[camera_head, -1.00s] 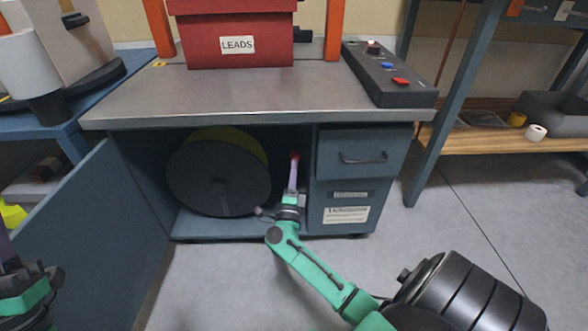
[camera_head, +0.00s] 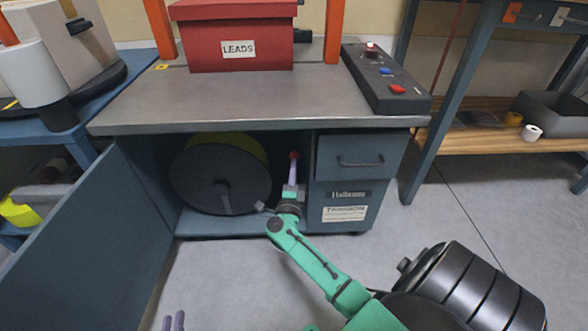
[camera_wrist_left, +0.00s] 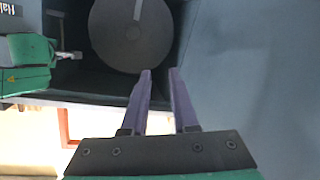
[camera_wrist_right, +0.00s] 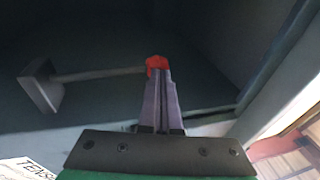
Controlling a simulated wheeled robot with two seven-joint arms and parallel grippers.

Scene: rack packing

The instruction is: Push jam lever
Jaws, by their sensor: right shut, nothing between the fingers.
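The jam lever's red knob (camera_head: 294,154) shows inside the open bay under the bench, beside the drawer unit. In the right wrist view the knob (camera_wrist_right: 156,62) sits at the end of a thin grey rod that runs from a square block (camera_wrist_right: 40,86). My right gripper (camera_head: 292,168) is shut and empty, reaching into the bay. Its fingertips (camera_wrist_right: 161,72) overlap the knob in the picture; I cannot tell whether they touch. My left gripper (camera_wrist_left: 160,73) is open and empty, with its fingertips (camera_head: 174,320) at the bottom edge of the head view, in front of the bay.
A large dark reel (camera_head: 221,180) stands in the bay, left of my right gripper. An open door panel (camera_head: 85,235) bounds the left side. A red LEADS box (camera_head: 238,48) and a button console (camera_head: 385,78) stand on the bench. The floor in front is clear.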

